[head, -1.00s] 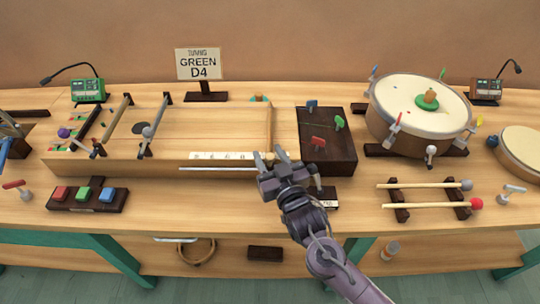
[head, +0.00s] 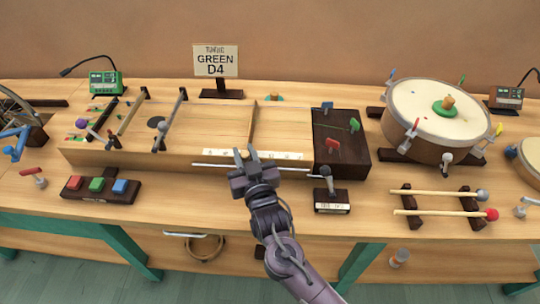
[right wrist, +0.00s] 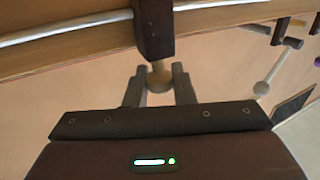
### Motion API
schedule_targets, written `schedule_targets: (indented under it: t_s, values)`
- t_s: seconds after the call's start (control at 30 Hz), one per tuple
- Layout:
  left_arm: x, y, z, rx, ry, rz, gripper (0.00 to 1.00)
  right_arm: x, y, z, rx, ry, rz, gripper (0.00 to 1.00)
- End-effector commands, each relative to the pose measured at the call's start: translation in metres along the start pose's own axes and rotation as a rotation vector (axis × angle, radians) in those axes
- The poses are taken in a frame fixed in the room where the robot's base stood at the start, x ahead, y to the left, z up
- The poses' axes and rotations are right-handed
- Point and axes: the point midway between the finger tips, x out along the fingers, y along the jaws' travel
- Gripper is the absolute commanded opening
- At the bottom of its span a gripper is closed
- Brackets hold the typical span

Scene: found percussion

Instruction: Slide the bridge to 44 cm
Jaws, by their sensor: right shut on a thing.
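The bridge (head: 253,122) is a thin wooden bar across the top of the long wooden box (head: 205,122), right of its middle. In the right wrist view a dark block (right wrist: 153,30) sits on a pale metal rail (right wrist: 60,28), with a round wooden knob (right wrist: 159,79) below it. My right gripper (head: 245,154) is at the box's front edge, and its fingers (right wrist: 159,84) are closed around the knob. A white scale strip (head: 282,155) runs along the front; its numbers are too small to read, and the gripper hides part of it. My left gripper is not in view.
A dark block with coloured pegs (head: 350,157) adjoins the box's right end. A small lever on a dark base (head: 332,207) stands right of my gripper. Coloured buttons (head: 97,187) lie front left. A sign (head: 216,61) at the back reads GREEN D4.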

Motion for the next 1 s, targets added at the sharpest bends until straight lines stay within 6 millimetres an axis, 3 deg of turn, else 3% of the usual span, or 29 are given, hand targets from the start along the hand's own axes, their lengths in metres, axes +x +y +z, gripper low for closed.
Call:
schedule_targets:
  t_s: [0.13,0.43,0.47,0.6,0.87,1.0]
  values:
    - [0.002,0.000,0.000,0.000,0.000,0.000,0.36,0.007,-0.016,0.001,-0.002,-0.001,-0.001,0.00]
    - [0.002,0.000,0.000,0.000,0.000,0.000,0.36,0.007,-0.017,0.000,-0.004,-0.002,-0.001,0.00]
    - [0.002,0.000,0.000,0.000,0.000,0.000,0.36,0.007,-0.017,0.001,-0.004,-0.002,0.000,0.24]
    - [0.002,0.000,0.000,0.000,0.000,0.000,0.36,0.007,-0.017,0.000,-0.004,-0.001,0.000,0.41]
    - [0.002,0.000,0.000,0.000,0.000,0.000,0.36,0.006,-0.017,0.000,-0.003,-0.001,0.000,0.41]
    - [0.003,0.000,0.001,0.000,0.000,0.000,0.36,-0.006,-0.017,0.002,-0.003,-0.003,0.000,0.41]
